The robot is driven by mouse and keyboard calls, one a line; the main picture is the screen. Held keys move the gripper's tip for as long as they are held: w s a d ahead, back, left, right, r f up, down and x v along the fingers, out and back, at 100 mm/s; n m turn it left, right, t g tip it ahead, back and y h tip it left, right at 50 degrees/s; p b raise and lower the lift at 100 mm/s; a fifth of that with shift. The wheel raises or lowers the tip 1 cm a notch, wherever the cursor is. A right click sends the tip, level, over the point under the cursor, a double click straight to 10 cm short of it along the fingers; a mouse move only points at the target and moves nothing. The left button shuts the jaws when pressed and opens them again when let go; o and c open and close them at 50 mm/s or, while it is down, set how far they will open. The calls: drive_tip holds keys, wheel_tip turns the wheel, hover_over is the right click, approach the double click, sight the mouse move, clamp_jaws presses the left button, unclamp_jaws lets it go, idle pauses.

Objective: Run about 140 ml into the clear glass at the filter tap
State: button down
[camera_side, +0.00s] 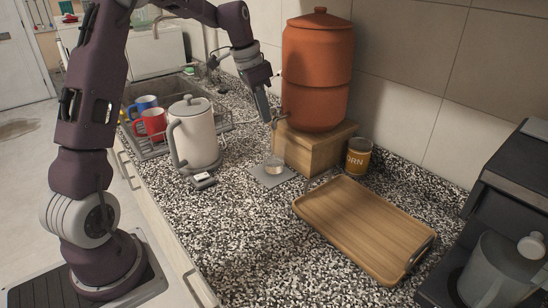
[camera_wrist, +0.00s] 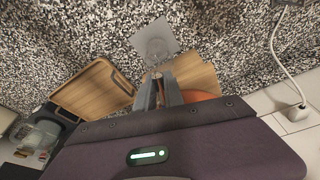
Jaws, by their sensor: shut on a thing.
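The terracotta water filter (camera_side: 316,75) stands on a wooden block (camera_side: 315,148) against the tiled wall. Its small tap (camera_side: 279,118) sticks out low at its left side. My gripper (camera_side: 271,120) reaches down from the left and is shut on the tap, its fingertips at the tap's handle. The clear glass (camera_side: 273,166) stands upright on a grey mat (camera_side: 268,181) below the tap. In the wrist view the glass (camera_wrist: 157,50) shows just beyond the fingertips (camera_wrist: 158,80). The water level and any stream are too small to make out.
A wooden tray (camera_side: 365,225) lies right of the mat, with a tin (camera_side: 358,157) behind it. A white kettle (camera_side: 196,135) stands to the left, beside a rack with a red mug (camera_side: 152,123) and a blue mug (camera_side: 143,104). A dark machine (camera_side: 505,220) stands at far right.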

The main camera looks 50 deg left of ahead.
drive_tip(key=shift+w+a+m, duration=0.2)
drive_tip(key=shift+a+m, duration=0.25)
drive_tip(key=shift+m, duration=0.55)
drive_tip(key=shift+w+a+m+h, duration=0.1)
drive_tip(key=shift+m+h, duration=0.3)
drive_tip(key=shift+m, duration=0.3)
drive_tip(key=m, duration=0.3)
drive_tip(key=shift+w+a+g, duration=0.35)
drive_tip(key=shift+a+g, duration=0.05)
drive_tip(key=shift+d+h, duration=0.1)
drive_tip(key=shift+h, duration=0.2)
